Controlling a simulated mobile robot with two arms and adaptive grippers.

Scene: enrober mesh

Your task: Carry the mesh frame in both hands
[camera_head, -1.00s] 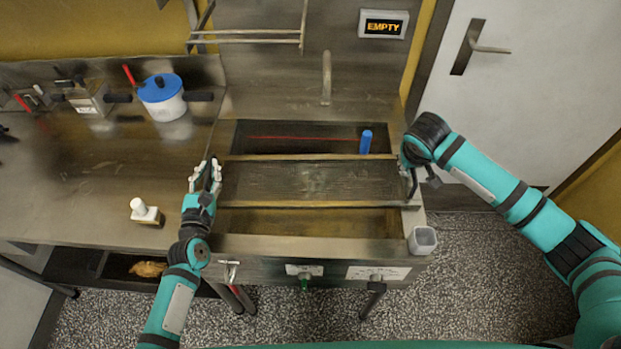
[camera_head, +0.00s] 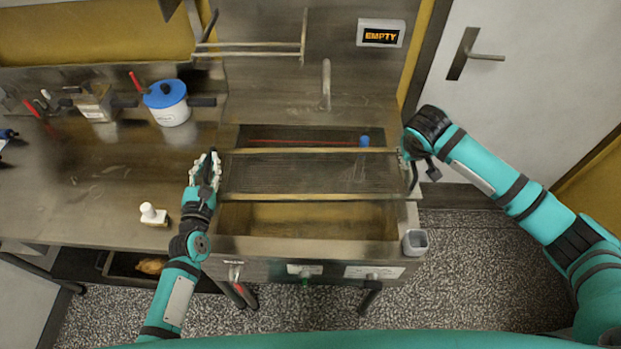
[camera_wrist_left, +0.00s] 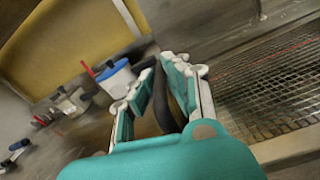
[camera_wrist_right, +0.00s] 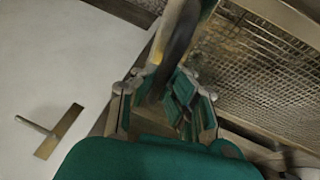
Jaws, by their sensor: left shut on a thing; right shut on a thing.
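The mesh frame (camera_head: 300,172) is a dark wire mesh between two pale bars, held above the open sink basin (camera_head: 310,222) and covering its middle part. My left gripper (camera_head: 212,170) is shut on the frame's left end; the left wrist view shows its fingers (camera_wrist_left: 160,95) around a dark handle, with the mesh (camera_wrist_left: 275,85) to the right. My right gripper (camera_head: 408,162) is at the frame's right end, partly hidden by its own wrist in the head view. In the right wrist view its fingers (camera_wrist_right: 165,100) are shut around a dark handle beside the mesh (camera_wrist_right: 260,60).
A blue cylinder (camera_head: 364,141) stands at the basin's back right, partly behind the frame. A tap (camera_head: 326,85) and a rack (camera_head: 250,45) are on the back wall. A blue-lidded pot (camera_head: 167,102) and a white stamp-like object (camera_head: 153,215) stand on the left counter. A grey cup (camera_head: 415,242) hangs front right.

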